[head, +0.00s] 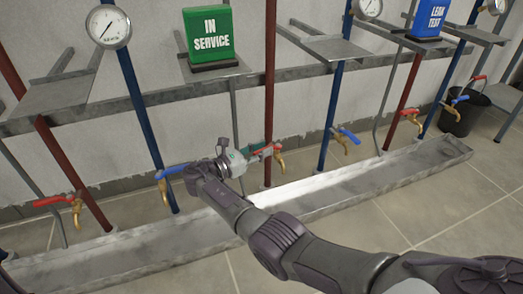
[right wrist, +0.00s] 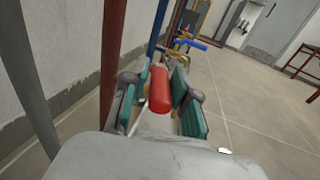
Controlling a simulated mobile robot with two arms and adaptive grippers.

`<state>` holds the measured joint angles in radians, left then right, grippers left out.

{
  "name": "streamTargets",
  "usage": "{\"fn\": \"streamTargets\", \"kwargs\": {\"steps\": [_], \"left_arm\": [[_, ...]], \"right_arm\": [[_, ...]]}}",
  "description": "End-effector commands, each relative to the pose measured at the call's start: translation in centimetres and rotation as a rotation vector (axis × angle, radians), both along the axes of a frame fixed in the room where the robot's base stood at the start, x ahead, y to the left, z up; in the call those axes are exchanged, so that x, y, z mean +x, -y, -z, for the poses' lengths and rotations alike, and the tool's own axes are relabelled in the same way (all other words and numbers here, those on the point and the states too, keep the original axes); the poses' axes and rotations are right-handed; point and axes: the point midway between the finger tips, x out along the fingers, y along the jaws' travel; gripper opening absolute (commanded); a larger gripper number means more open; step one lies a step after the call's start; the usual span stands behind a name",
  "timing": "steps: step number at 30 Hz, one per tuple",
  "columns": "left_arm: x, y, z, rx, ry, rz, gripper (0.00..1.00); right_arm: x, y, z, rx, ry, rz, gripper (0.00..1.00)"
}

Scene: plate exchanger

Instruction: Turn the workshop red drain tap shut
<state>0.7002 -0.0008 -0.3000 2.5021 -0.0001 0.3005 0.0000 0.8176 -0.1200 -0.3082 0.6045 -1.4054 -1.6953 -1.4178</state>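A red-handled drain tap (head: 278,160) with a brass spout sits low on the red pipe at the middle of the head view. My right gripper (head: 252,152) is at this tap, its fingers around the handle end. In the right wrist view the red handle (right wrist: 160,92) lies between the green-padded fingers of my right gripper (right wrist: 158,105). The fingers stand apart, and the handle is nearer the right-hand finger. I cannot tell whether either pad touches it. The tap body is mostly hidden in the wrist view. My left gripper is not in view.
Other taps line the wall: a red one (head: 62,201) at left, blue ones (head: 172,171) and (head: 347,135) on either side, and more at right. A metal drain trough (head: 340,195) runs below. Green "IN SERVICE" sign (head: 210,35) stands above. A black bucket (head: 465,112) is far right.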

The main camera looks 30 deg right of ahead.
Motion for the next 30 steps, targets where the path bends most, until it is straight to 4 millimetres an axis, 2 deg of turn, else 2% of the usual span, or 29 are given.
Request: {"fn": "streamTargets", "kwargs": {"steps": [3, 13, 24, 30], "left_arm": [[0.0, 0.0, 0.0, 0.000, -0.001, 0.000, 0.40], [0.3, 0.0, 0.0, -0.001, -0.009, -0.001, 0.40], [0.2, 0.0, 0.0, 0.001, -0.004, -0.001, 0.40], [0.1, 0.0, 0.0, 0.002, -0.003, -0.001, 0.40]], "right_arm": [[0.0, 0.0, 0.0, -0.001, 0.000, 0.002, 0.47], [-0.2, -0.5, 0.0, 0.000, -0.001, 0.003, 0.47], [-0.9, -6.2, 0.0, 0.001, -0.002, 0.001, 0.47], [-1.1, -7.4, 0.0, -0.001, -0.001, 0.003, 0.47]]}}
